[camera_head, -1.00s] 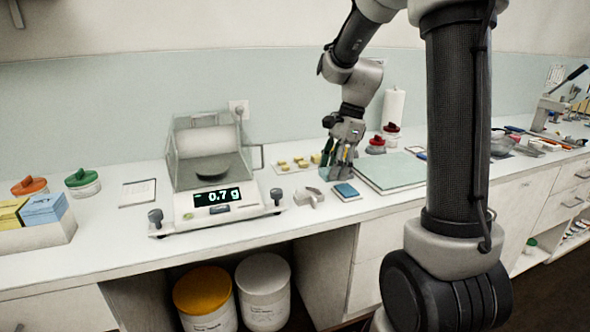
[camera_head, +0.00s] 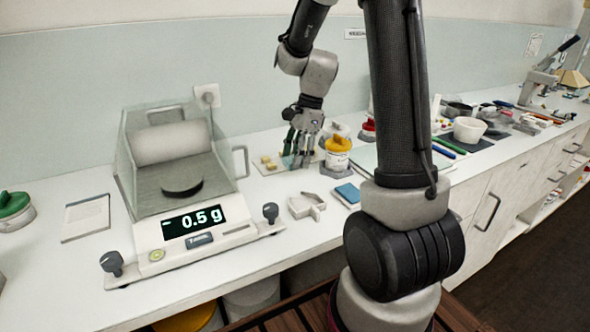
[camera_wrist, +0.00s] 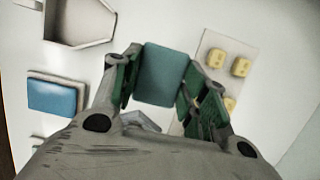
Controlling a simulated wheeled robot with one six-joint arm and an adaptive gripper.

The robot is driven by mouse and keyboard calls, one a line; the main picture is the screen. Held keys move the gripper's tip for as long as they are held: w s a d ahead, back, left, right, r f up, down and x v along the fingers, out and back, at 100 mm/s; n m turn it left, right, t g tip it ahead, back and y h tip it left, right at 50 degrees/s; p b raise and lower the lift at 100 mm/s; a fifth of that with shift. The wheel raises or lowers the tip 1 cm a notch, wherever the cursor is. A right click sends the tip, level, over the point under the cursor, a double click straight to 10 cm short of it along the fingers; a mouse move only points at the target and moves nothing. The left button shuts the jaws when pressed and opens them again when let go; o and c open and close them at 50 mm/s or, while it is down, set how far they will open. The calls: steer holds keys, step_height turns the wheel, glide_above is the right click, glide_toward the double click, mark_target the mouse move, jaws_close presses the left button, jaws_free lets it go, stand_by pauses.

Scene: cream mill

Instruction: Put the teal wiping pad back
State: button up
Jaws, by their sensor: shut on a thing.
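My gripper (camera_head: 300,150) is over the bench behind the blue block, near the card with yellow cubes. In the wrist view my gripper (camera_wrist: 155,85) is shut on the teal wiping pad (camera_wrist: 162,75), which sits between its green-lined fingers. In the head view the fingers largely hide the pad, and I cannot tell its height above the bench. A blue block (camera_head: 347,193) lies on a pale base in front of my gripper; it also shows at the left of the wrist view (camera_wrist: 55,97).
A glass-sided scale (camera_head: 185,190) reads about 0.5 g at left. A grey metal holder (camera_head: 307,206) stands beside the blue block. Yellow cubes (camera_wrist: 241,67) lie on a white card. A yellow-lidded jar (camera_head: 338,152) stands right of my gripper.

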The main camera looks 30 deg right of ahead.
mark_target(296, 179)
steer(key=shift+f, duration=2.15)
steer(key=shift+f, duration=0.1)
steer(key=o, duration=1)
steer(key=v, duration=1.2)
steer(key=s+r+n+t+h, duration=0.1)
steer(key=s+r+n, duration=0.1)
steer(key=s+n, duration=0.4)
steer(key=s+a+r+n+t+h, duration=0.1)
steer(key=s+r+n+t, duration=0.1)
steer(key=s+n, duration=0.4)
steer(key=s+a+r+n+t+h, duration=0.1)
steer(key=s+r+n, duration=0.2)
steer(key=s+n, duration=0.3)
steer(key=shift+s+a+r, duration=0.1)
steer(key=shift+s+a, duration=0.1)
steer(key=shift+s, duration=1.65)
